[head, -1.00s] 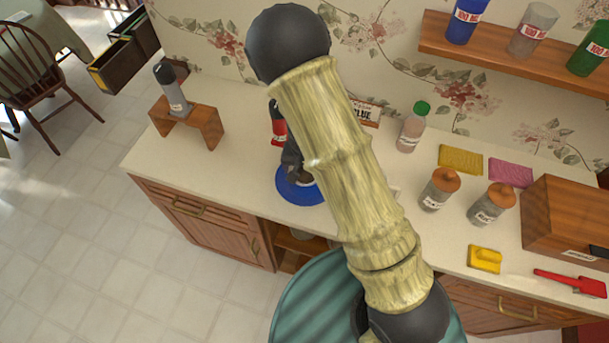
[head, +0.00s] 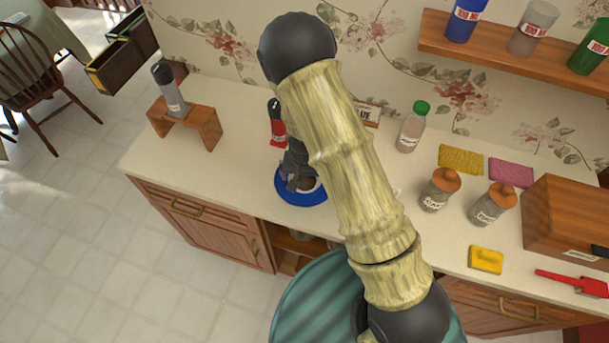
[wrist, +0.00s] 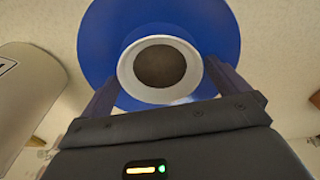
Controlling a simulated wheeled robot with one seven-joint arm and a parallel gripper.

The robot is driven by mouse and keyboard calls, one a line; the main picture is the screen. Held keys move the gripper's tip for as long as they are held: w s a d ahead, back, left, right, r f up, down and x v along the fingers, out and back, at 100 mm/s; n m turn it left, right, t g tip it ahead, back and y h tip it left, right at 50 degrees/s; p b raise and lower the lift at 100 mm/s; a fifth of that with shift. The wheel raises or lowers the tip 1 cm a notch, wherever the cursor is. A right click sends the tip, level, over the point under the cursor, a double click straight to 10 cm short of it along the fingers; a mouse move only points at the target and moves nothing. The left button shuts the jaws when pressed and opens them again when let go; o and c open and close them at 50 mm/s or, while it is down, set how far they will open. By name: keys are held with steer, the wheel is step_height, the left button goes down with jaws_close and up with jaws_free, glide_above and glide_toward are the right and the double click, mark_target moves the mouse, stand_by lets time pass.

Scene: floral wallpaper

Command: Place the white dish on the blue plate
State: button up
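The white dish (wrist: 127,71) is a small round bowl with a brown inside. In the wrist view it sits over the middle of the blue plate (wrist: 215,28), which shows around it. In the head view the plate (head: 310,201) lies on the counter with the dish (head: 308,187) over it, partly hidden by my gripper (head: 296,176). In the wrist view my gripper (wrist: 161,71) has its fingers wide apart, one on each side of the dish. They are close to its rim; contact is not clear.
A red bottle (head: 278,130) stands just behind the gripper, and a green-capped bottle (head: 411,131) farther right. Two jars (head: 436,193) with brown lids stand right of my arm. A small wooden stand (head: 200,115) bears a grey bottle at the left. The counter left of the plate is clear.

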mark_target(306, 187)
steer(key=shift+r, duration=0.15)
step_height(306, 187, up, 12)
steer(key=s+p, duration=0.1)
steer(key=p, duration=0.1)
steer(key=shift+s, duration=0.25)
stand_by(0.7)
steer(key=s+d+r+n+t, duration=0.1)
steer(key=s+d+r, duration=0.9)
steer(key=d+r, duration=0.2)
steer(key=shift+s+d+r+n, duration=0.35)
steer(key=shift+d+n, duration=0.05)
steer(key=shift+d, duration=0.35)
